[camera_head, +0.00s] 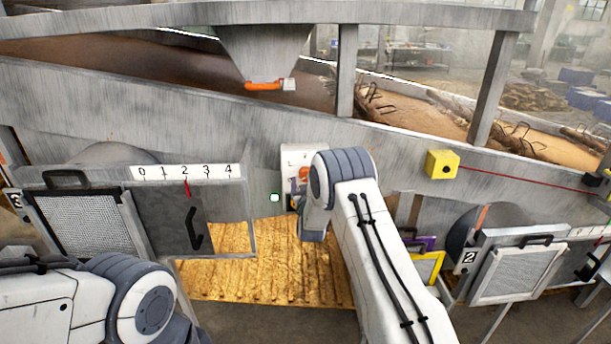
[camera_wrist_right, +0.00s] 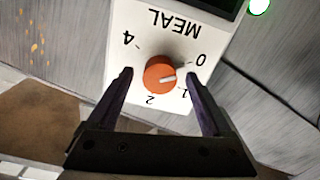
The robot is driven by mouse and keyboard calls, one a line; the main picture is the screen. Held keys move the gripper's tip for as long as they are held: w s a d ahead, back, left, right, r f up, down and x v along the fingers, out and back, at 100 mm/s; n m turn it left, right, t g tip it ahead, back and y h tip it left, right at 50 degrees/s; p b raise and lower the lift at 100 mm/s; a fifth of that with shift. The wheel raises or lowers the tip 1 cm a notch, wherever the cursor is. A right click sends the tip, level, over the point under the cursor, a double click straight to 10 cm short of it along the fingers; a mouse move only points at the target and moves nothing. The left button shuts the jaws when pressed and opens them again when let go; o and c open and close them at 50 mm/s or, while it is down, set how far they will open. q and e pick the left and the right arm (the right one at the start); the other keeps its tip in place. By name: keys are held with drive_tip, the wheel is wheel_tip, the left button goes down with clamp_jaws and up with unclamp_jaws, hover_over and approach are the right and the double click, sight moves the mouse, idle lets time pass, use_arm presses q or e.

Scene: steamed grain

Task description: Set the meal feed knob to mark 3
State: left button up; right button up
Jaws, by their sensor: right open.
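The orange meal knob (camera_wrist_right: 160,74) sits on a white dial plate (camera_wrist_right: 178,30) marked MEAL, upside down in the right wrist view. Its white pointer line faces right, between marks 0 and 1. Marks 0, 1, 2 and 4 show; mark 3 is not visible, and the left finger covers part of the plate. My right gripper (camera_wrist_right: 160,74) is open, one finger on each side of the knob, with gaps visible. In the head view the dial plate (camera_head: 303,157) is partly hidden by my right arm. My left gripper is out of view.
A green lamp (camera_head: 275,197) is left of the dial plate. A slide gate (camera_head: 170,222) with a 0 to 4 scale (camera_head: 186,172) has its red pointer at 2. A yellow box (camera_head: 442,164) with a red cord is to the right. Grain (camera_head: 235,270) lies below.

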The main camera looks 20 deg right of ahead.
drive_tip(key=shift+w+d, duration=0.15)
drive_tip(key=shift+w, duration=0.4)
